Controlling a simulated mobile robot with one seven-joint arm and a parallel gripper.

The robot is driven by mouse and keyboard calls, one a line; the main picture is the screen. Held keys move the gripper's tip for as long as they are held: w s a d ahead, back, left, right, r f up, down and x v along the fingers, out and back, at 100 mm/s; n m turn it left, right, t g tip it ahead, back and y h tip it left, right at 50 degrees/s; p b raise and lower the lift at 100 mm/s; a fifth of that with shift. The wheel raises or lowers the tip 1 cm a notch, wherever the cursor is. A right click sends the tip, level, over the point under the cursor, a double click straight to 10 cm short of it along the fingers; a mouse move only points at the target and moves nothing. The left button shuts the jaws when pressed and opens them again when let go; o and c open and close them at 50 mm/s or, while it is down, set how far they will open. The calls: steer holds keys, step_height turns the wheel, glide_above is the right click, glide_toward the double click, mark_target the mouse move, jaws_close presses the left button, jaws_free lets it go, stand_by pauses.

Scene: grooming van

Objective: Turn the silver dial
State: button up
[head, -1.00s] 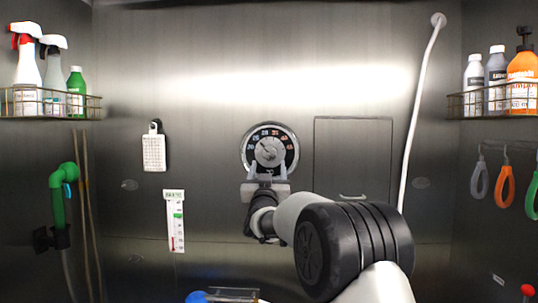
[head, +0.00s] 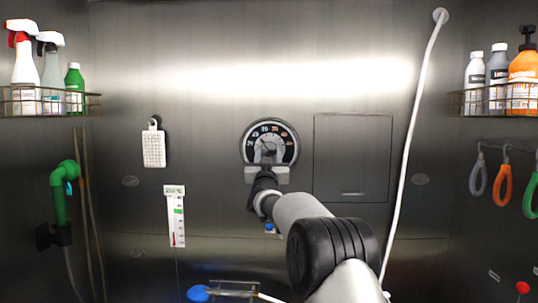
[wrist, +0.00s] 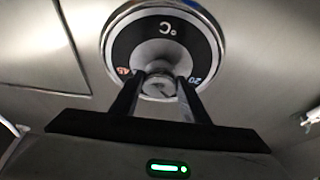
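The silver dial (head: 266,148) is a small knob at the centre of a round, black-faced temperature gauge (head: 291,149) on the metal back wall. In the wrist view the gauge appears upside down, with a "°C" mark, and the silver knob (wrist: 159,86) is at its lower middle. My gripper (head: 267,164) is right in front of the gauge, at its lower edge in the head view. In the wrist view my two dark fingers (wrist: 161,80) lie on either side of the knob, close against it. The fingertips are hard to make out in the head view.
A square wall panel (head: 352,155) is right of the gauge, and a white hose (head: 412,140) hangs beyond it. A white brush (head: 153,148) and a thermometer strip (head: 176,220) are to the left. Bottle racks (head: 45,100) are at both sides.

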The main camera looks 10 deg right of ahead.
steer(key=c, duration=0.3)
steer(key=shift+c, duration=0.2)
steer(key=shift+m+h, duration=0.4)
steer(key=shift+m, duration=0.1)
steer(key=m+h, duration=0.1)
steer(key=m, duration=0.1)
steer(key=shift+a+m+p, duration=0.15)
steer(key=shift+m+p, duration=0.15)
steer(key=shift+m, duration=0.1)
steer(key=shift+a+m+g+h+p, duration=0.1)
steer(key=shift+m+g+h+p, duration=0.4)
steer(key=shift+m, duration=0.6)
steer(key=shift+m+g+h+p, duration=0.3)
steer(key=shift+m+h, duration=0.3)
steer(key=shift+m, duration=0.8)
steer(key=o, duration=1.1)
steer(key=shift+c, duration=0.2)
